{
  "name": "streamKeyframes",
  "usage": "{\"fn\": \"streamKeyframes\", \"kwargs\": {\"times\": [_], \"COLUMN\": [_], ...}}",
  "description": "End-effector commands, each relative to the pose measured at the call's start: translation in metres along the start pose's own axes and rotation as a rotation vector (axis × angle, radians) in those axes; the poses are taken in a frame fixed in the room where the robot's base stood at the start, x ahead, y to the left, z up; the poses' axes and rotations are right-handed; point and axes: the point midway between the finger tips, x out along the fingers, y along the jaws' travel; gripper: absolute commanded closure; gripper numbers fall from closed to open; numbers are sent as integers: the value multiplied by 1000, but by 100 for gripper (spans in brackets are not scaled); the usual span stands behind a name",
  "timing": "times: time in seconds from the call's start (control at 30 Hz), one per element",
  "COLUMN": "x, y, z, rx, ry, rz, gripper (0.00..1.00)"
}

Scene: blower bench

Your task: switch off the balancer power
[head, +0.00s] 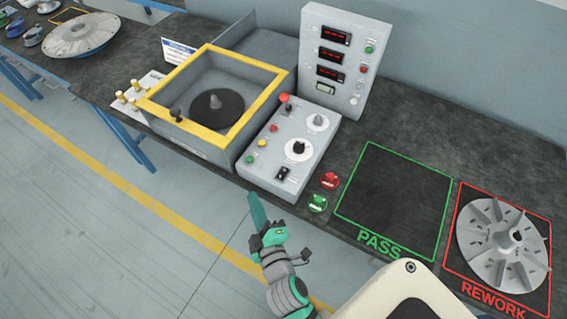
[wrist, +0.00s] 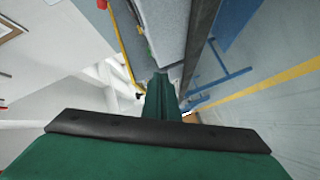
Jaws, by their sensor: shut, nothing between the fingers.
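The balancer (head: 205,85) has a yellow-framed open chamber with a dark disc and a small spindle inside. Its sloped grey control box (head: 262,178) stands to the right. A black rocker switch (head: 283,173) is low on the box's face; its position is too small to tell. Above it are a black knob on a white dial (head: 299,148), a red mushroom button (head: 284,97) and small coloured buttons. My gripper (head: 257,208) is shut and empty, in front of the bench edge, below and left of the switch and apart from it. The shut fingers also show in the wrist view (wrist: 162,98).
An upright panel (head: 345,60) behind the box shows lit red displays. Red (head: 329,180) and green (head: 317,203) round items lie right of the box. The green PASS square (head: 395,195) is empty; a finned impeller (head: 500,245) lies in the red REWORK square (head: 465,205).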

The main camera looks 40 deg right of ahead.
Motion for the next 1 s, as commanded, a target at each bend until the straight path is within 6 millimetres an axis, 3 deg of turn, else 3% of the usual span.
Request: {"fn": "streamKeyframes", "kwargs": {"times": [0.03,0.2,0.43,0.7,1.0], "x": [17,60,97,107,89], "y": [17,74,155,238,291], "z": [1,16,37,67,99], "rx": [-50,-221,-379,-447,-385], "ry": [-24,-154,-381,-688,-1005], "rz": [39,142,245,273,153], "gripper": [100,100,100,100,100]}}
